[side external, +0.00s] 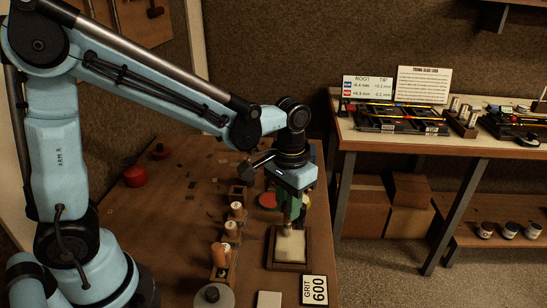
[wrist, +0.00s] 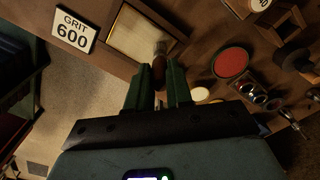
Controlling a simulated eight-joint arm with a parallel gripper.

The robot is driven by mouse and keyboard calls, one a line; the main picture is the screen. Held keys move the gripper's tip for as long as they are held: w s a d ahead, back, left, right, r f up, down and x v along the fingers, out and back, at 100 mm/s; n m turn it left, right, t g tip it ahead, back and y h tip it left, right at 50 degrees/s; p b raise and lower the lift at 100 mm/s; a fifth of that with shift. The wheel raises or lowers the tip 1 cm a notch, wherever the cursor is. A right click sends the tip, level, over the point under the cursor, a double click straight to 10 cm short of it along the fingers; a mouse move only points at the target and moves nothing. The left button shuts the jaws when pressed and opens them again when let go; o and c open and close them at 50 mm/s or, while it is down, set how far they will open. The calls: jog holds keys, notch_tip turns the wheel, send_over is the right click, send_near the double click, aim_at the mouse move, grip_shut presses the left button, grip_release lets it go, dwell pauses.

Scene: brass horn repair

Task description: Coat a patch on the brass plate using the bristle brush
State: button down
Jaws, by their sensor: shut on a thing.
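The brass plate (side external: 290,246) is a pale panel in a dark wooden frame near the front right of the workbench. In the wrist view the plate (wrist: 143,38) is at the top centre. My gripper (side external: 290,210) points down over the plate's far part. In the wrist view its green fingers (wrist: 160,80) are shut on the brown handle of the bristle brush (wrist: 159,66). The bristle end points at the plate and overlaps its edge in the wrist view. I cannot tell whether the bristles touch the plate. My fingers largely hide the brush in the side view.
A red disc (wrist: 231,62) lies beyond the plate. Several cork-topped bottles (side external: 231,229) stand in a row to its left, and a grey round piece (side external: 214,296) is at the front. A separate bench (side external: 460,144) is at right.

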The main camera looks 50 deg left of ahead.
jog(key=shift+w+a, duration=0.6)
jog(key=shift+w+a+r, duration=0.1)
jog(key=shift+w+r, duration=0.05)
jog(key=shift+r, duration=0.05)
notch_tip(320, 180, up, 8)
jog(key=shift+f, duration=0.2)
dwell(0.5)
